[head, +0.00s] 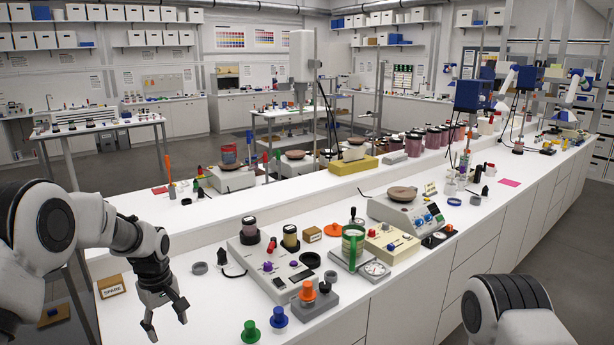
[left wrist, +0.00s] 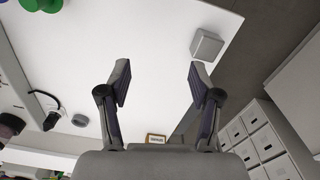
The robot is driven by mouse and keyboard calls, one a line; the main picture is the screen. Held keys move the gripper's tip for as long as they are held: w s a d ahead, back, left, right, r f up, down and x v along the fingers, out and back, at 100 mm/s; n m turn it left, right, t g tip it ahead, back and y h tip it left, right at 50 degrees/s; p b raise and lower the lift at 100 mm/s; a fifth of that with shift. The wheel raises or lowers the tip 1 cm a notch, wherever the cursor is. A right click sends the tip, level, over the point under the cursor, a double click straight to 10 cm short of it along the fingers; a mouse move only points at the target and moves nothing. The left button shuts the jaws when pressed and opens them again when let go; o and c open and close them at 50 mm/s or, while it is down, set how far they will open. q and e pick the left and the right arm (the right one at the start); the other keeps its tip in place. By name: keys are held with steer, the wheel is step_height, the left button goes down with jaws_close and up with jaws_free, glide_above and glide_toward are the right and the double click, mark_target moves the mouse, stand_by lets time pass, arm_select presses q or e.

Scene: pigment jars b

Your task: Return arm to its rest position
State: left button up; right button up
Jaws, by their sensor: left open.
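My left gripper (head: 165,320) hangs in the lower left of the head view, over the near left end of the white bench. Its two fingers are spread apart and nothing is between them. In the left wrist view the open fingers (left wrist: 159,85) frame bare white bench top. My left arm comes in from the left edge of the head view. Part of my right arm shows at the lower right of the head view, but its gripper is out of sight.
A box marked SPARE (head: 111,286) sits left of the gripper. A green knob (head: 251,331) and a blue knob (head: 279,317) stand to its right, near a grey device with jars (head: 268,262). A grey block (left wrist: 207,45) shows near the bench edge.

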arm_select(q)
steer(key=shift+g, duration=0.9)
steer(key=s+f, duration=0.1)
steer(key=f, duration=0.2)
steer(key=s+f+b, duration=0.1)
steer(key=f, duration=0.2)
steer(key=s+d+f+b, duration=0.1)
steer(key=f, duration=0.3)
steer(key=shift+f, duration=0.1)
steer(key=s+f, duration=0.1)
steer(key=f, duration=0.1)
steer(key=shift+s+d+f+g, duration=0.1)
steer(key=shift+s+f+g, duration=0.2)
steer(key=shift+s+g, duration=0.1)
steer(key=s+d+f+m+t+b, duration=0.1)
steer(key=s+f+m, duration=0.2)
steer(key=s+f, duration=0.3)
steer(key=s+d+f+m+b, duration=0.2)
steer(key=s+f, duration=0.4)
steer(key=s, duration=0.9)
steer(key=s+d+f+m+t+b, duration=0.1)
steer(key=s+f+m, duration=0.3)
steer(key=s, duration=0.7)
step_height(320, 180, down, 2)
steer(key=shift+d+f+t+b, duration=0.2)
steer(key=shift+d+t+b, duration=0.1)
steer(key=shift+b, duration=0.35)
arm_select(e)
step_height(320, 180, down, 8)
steer(key=shift+w, duration=0.45)
